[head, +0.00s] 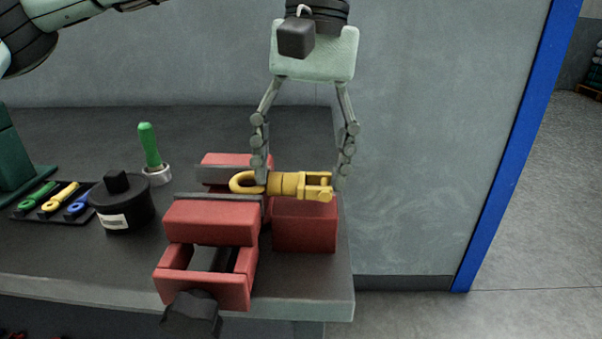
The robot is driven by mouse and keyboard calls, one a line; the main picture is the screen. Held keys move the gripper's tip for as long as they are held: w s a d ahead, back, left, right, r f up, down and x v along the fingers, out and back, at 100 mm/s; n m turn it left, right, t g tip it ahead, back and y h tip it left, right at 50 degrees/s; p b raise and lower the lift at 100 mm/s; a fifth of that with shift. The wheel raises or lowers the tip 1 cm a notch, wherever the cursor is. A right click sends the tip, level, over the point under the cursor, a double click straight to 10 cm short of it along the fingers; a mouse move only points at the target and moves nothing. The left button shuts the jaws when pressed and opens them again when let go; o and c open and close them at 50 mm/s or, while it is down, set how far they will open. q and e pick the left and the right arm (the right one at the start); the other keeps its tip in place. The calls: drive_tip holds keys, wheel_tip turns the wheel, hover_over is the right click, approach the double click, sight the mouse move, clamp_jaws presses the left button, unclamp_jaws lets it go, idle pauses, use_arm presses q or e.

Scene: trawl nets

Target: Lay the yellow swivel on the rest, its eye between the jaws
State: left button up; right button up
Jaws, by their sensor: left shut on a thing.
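The yellow swivel (300,186) lies level across the top of the red rest (305,228), its eye (244,182) pointing left. The eye shows at the right end of the gap between the vise's front jaw (210,222) and back jaw (234,161). I cannot tell whether it is down inside the gap or just above it, nor whether the swivel touches the rest. My left gripper (301,184) reaches down from above and is shut on the swivel, one finger by the eye, the other at the right end. My right gripper is out of view.
Left of the vise stand a black lidded pot (122,208) and a green-handled tool (150,148) in a light ring. A dark tray (24,214) holds green, yellow and blue pieces. A dark vise handle (191,315) juts forward. The bench edge (345,290) is close right of the rest.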

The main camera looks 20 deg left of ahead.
use_arm(q)
drive_tip(key=shift+f, duration=0.75)
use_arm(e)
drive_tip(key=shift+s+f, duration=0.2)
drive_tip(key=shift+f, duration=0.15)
use_arm(q)
drive_tip(key=shift+f, duration=0.1)
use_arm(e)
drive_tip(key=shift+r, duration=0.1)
use_arm(q)
drive_tip(key=o, duration=1.8)
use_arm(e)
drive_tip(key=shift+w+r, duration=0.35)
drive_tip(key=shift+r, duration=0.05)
